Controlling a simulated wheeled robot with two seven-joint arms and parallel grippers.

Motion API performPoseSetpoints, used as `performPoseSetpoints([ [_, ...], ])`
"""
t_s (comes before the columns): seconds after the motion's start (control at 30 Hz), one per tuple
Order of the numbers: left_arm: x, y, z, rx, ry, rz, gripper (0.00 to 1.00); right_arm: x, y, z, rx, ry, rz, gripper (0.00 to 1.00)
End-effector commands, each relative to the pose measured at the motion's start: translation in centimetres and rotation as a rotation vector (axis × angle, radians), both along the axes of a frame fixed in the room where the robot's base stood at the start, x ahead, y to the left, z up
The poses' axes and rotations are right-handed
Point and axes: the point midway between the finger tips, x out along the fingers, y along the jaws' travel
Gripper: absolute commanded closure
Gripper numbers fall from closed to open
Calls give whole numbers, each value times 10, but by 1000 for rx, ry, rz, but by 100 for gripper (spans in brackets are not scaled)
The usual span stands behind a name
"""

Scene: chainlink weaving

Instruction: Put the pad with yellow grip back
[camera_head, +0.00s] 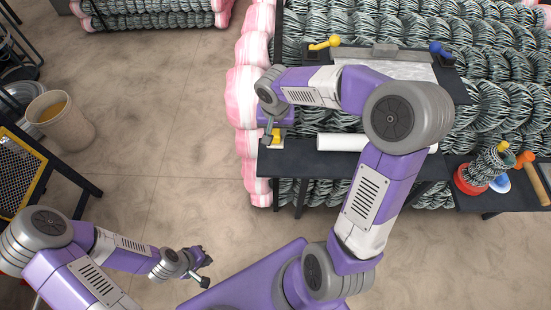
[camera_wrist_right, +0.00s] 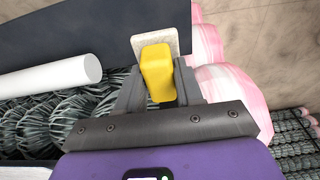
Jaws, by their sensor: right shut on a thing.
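The pad with yellow grip (camera_wrist_right: 158,72) shows in the right wrist view as a yellow block with a pale, flat pad behind it. My right gripper (camera_wrist_right: 160,88) is shut on the yellow grip, one finger on each side. In the head view the yellow grip (camera_head: 276,134) shows just below my right gripper (camera_head: 274,128), at the left end of the dark narrow shelf (camera_head: 300,163). I cannot tell whether the pad touches the shelf. My left gripper (camera_head: 197,268) is empty over the floor at the lower left; its finger opening is too small to tell.
A white roll (camera_head: 340,142) lies on the shelf, and also shows in the right wrist view (camera_wrist_right: 50,79). Behind is a bench with a yellow-handled tool (camera_head: 325,44) and a blue knob (camera_head: 437,48). Rolls of chainlink surround it.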

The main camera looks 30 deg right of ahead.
Motion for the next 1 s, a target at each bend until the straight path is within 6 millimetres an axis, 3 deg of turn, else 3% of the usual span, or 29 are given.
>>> performPoseSetpoints([
  [0.27,0,0,-1,0,-1,-1,100,0,0,-4,-1,2,2,95],
  [0.9,0,0,-33,0,0,0,100,0,1,-95,0,2,5,95],
  [1.0,0,0,-33,0,0,0,100,0,1,-98,0,0,3,95],
])
